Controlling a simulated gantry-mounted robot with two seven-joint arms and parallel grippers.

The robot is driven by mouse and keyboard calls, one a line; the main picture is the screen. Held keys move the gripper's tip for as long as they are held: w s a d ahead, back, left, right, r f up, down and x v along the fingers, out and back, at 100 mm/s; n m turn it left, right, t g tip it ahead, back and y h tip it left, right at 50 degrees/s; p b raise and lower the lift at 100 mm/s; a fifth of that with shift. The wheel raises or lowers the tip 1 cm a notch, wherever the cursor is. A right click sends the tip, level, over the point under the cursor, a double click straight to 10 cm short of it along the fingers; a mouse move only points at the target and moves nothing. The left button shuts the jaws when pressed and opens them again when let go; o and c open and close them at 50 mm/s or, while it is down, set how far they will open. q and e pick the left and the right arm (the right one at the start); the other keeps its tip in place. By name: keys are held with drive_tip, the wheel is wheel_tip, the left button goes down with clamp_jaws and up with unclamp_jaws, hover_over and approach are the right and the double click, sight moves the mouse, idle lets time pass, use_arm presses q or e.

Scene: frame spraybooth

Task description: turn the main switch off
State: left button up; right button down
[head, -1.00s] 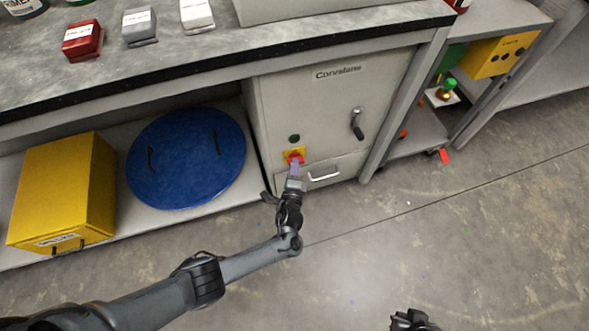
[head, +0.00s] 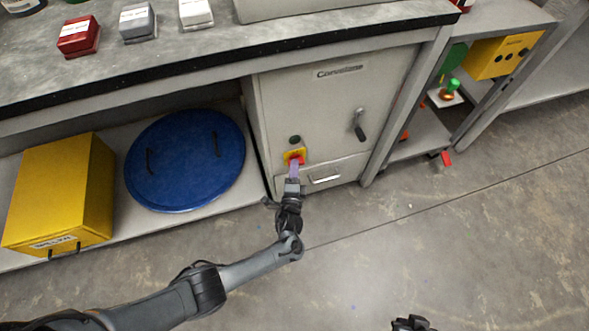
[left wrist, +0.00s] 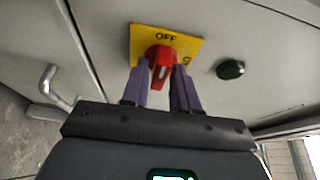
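The main switch is a red knob (head: 295,159) on a yellow plate (left wrist: 187,46), low on the front of a grey cabinet (head: 330,100). The left wrist view shows the knob (left wrist: 160,63) close up, with "OFF" printed on the plate above it. My left gripper (head: 294,169) is at the switch. Its two purple fingers stand apart on either side of the knob's red handle (left wrist: 161,66), and I cannot tell whether they touch it. My right gripper (head: 412,323) shows only partly at the bottom edge of the head view, its fingers unclear.
A dark green round button (left wrist: 230,69) sits beside the plate. A drawer handle (head: 325,179) and a black door lever (head: 359,125) are nearby on the cabinet. A blue round lid (head: 185,160) and yellow box (head: 58,190) stand left on the low shelf. The floor (head: 400,245) in front is clear.

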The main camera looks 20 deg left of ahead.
use_arm(q)
drive_tip(key=shift+o, duration=1)
drive_tip(key=p+v, duration=0.5)
drive_tip(key=v, duration=0.5)
drive_tip(key=shift+s+d, duration=0.2)
drive_tip(key=shift+s, duration=0.15)
